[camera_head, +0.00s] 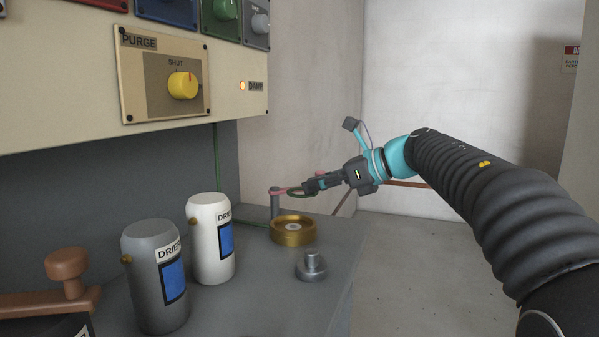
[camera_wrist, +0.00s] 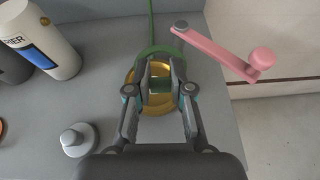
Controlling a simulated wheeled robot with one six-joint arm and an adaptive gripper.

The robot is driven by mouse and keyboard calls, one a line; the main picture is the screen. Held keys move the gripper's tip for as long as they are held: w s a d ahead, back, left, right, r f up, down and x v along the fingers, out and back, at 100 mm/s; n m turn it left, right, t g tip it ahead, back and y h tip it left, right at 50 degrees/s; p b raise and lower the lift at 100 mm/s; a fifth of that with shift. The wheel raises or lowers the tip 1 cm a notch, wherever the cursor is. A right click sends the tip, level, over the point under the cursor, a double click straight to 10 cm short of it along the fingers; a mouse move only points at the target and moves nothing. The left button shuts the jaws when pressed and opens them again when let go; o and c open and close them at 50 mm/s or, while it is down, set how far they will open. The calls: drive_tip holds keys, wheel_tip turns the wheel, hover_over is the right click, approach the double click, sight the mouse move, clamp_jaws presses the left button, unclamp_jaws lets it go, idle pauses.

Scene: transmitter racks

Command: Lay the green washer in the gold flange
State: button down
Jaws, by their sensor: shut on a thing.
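The green washer (camera_wrist: 160,49) is a ring held at my gripper's fingertips (camera_wrist: 160,72); part of it is hidden behind the fingers in the wrist view. In the head view the washer (camera_head: 296,193) shows as a thin dark ring at the tip of my gripper (camera_head: 309,187), above the gold flange. The gold flange (camera_head: 293,238) is a round, raised-rim piece on the grey bench, with a pale centre. In the wrist view the flange (camera_wrist: 174,105) lies below my fingers, which cover much of it. The washer appears apart from the flange.
A pink crank handle (camera_wrist: 225,54) on a grey post stands close behind the flange. A grey knobbed piece (camera_head: 311,266) sits in front of it. White (camera_head: 211,240) and grey (camera_head: 155,280) drier canisters stand to the left. The bench's right edge is near.

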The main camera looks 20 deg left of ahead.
sight(308, 229)
drive_tip(key=shift+s+a+r, duration=0.25)
drive_tip(key=shift+s+a, duration=0.15)
drive_tip(key=shift+a, duration=0.25)
drive_tip(key=shift+s+a+f+n+g, duration=0.1)
drive_tip(key=shift+s+a+n+g, duration=0.05)
drive_tip(key=shift+a+n+g, duration=0.15)
drive_tip(key=shift+f+b, duration=0.5)
drive_tip(key=shift+f, duration=0.65)
wheel_tip(308, 229, down, 4)
drive_tip(key=b, duration=0.3)
drive_tip(key=shift+d+f+b, duration=0.1)
drive_tip(key=shift+f+b, duration=0.05)
drive_tip(key=shift+b, duration=0.15)
drive_tip(key=shift+f+b, duration=0.45)
drive_tip(key=shift+f, duration=0.15)
drive_tip(key=c, duration=1)
unclamp_jaws()
drive_tip(key=shift+o, duration=0.2)
drive_tip(key=v, duration=1.2)
